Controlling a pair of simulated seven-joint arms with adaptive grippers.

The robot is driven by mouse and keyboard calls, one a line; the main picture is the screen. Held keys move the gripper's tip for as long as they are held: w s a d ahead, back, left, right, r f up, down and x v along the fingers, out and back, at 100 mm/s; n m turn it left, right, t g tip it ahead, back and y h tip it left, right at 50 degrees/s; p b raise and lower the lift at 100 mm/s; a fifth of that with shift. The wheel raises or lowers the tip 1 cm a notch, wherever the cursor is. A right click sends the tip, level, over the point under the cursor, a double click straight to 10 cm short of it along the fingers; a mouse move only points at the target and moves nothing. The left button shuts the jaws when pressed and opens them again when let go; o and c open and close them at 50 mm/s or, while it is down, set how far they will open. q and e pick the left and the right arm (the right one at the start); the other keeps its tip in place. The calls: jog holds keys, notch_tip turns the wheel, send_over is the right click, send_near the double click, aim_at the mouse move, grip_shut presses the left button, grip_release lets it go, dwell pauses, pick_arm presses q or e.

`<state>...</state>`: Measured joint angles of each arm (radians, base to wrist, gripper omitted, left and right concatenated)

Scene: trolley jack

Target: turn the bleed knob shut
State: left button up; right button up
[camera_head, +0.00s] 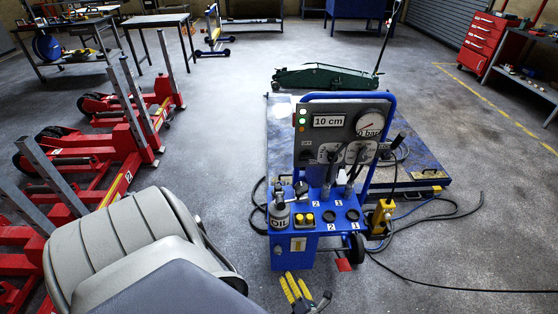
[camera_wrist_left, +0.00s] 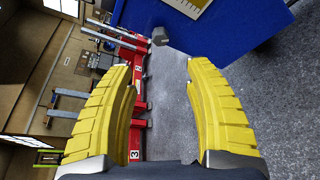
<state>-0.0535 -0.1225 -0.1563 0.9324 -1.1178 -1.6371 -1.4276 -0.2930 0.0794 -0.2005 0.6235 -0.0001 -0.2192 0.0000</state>
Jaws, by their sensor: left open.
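The blue wheeled cart (camera_head: 284,252) stands at the centre of the head view. I cannot tell for sure which part is the bleed knob. A small dark grey block (camera_wrist_left: 160,36) shows at the edge of the blue surface (camera_wrist_left: 225,40) in the left wrist view; it may be a knob. My left gripper (camera_head: 297,287) is low in front of the cart, its yellow fingers apart and empty, also in the wrist view (camera_wrist_left: 161,100). My right gripper is not in view.
Red wheeled frames (camera_head: 130,150) with steel posts fill the left. A green trolley jack (camera_head: 325,78) is behind the cart. Black hoses (camera_head: 440,216) lie on the floor at right. A red tool cabinet (camera_head: 483,42) stands at far right.

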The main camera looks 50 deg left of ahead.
aim_at(278, 253)
pick_arm(q)
jog(key=x, duration=1.6)
jog(key=shift+d, duration=0.1)
jog(key=shift+c, duration=0.4)
grip_shut()
